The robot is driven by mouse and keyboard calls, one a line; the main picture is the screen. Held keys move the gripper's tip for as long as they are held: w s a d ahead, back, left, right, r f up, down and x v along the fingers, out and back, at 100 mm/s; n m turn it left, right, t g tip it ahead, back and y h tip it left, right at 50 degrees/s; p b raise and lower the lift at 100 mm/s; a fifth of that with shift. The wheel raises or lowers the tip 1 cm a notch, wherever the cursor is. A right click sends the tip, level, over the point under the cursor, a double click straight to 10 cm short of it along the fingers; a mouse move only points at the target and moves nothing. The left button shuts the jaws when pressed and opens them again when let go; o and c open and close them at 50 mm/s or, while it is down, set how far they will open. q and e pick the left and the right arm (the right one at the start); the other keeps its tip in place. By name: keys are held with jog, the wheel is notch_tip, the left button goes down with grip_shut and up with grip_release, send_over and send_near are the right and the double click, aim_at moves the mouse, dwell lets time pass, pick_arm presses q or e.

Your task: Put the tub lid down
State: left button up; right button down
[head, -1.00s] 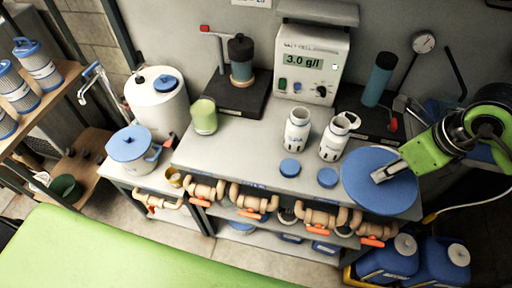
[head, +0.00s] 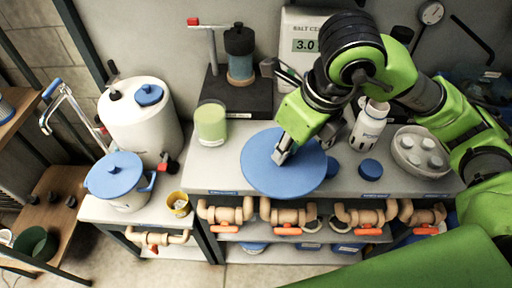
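The tub lid, a large round blue disc (head: 262,175), is in the head view over the front part of the grey bench. My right gripper (head: 283,155) comes down on it from the upper right and is shut on its middle. The lid looks roughly flat and covers part of the bench's front edge. I cannot tell whether it touches the benchtop. A round white tub (head: 398,160) with several white tablets in it stands open on the bench at the right. My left gripper is not in view.
A green cup (head: 211,124) stands just behind and left of the lid. A white bottle (head: 368,130) and a small blue cap (head: 370,169) are to its right. A lidded white pot (head: 122,190) stands on the lower left shelf. Pipes with orange-handled valves (head: 287,231) run below.

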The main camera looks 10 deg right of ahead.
aim_at(277, 136)
jog(key=w+f, duration=0.1)
jog(key=w, duration=0.1)
jog(key=w+f+p, duration=0.1)
jog(key=w, duration=0.1)
jog(key=w+f, duration=0.1)
jog(key=w, duration=0.1)
jog(key=shift+w+d+p, duration=0.15)
jog(key=shift+w+p, duration=0.1)
jog(key=shift+p, duration=0.05)
jog(key=w+f, duration=0.1)
jog(key=f, duration=0.1)
jog(key=w+f, duration=0.2)
jog(key=shift+w+p, duration=0.1)
jog(key=shift+p, duration=0.3)
jog(key=shift+w+f, duration=0.35)
jog(key=shift+f, duration=0.1)
jog(key=p+x, duration=0.2)
jog(key=x, duration=0.1)
jog(key=shift+f, duration=0.1)
jog(key=shift+d+f, duration=0.1)
jog(key=shift+f, duration=0.2)
